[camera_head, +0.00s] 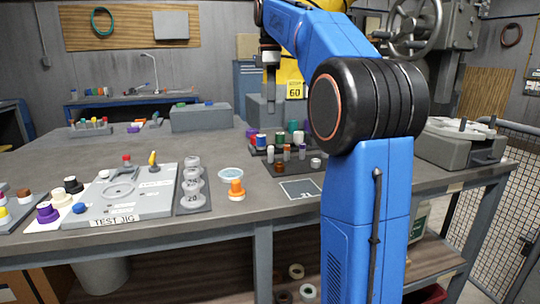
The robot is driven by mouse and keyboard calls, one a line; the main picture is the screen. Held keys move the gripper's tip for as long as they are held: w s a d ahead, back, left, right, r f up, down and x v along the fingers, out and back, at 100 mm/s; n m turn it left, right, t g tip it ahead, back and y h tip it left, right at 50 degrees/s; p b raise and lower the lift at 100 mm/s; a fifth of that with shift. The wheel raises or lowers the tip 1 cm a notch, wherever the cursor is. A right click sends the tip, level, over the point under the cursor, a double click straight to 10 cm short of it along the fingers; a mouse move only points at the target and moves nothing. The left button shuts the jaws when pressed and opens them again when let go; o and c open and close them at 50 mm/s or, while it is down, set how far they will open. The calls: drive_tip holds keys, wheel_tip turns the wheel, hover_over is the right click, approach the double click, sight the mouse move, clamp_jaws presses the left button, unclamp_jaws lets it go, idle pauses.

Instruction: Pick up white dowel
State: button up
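Several small upright pegs stand on a dark mat (262,165) near the middle of the bench. One pale peg (302,152) stands at the right of this row and may be the white dowel, but it is too small to be sure. A short white round piece (316,163) lies to its right. My gripper (270,62) hangs from my blue arm above and behind the mat, high over the bench and apart from the pegs. Its fingers are dark and small, and their opening cannot be made out.
A grey test jig (128,192) and coloured knobs fill the bench's left front. A grey strip with clear discs (192,200) and an orange spool (236,190) stand beside it. Bare bench (255,205) lies in front of the mat.

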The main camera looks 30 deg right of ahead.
approach(271, 148)
drive_tip(key=f, duration=0.3)
drive_tip(key=w+f, duration=0.1)
drive_tip(key=f, duration=0.1)
drive_tip(key=shift+w+d+f, duration=0.1)
drive_tip(key=shift+d, duration=0.3)
drive_tip(key=shift+s+a+f, duration=0.1)
drive_tip(key=shift+f, duration=1.25)
drive_tip(key=shift+s+a+f, duration=0.1)
drive_tip(key=shift+f, duration=1.2)
clamp_jaws()
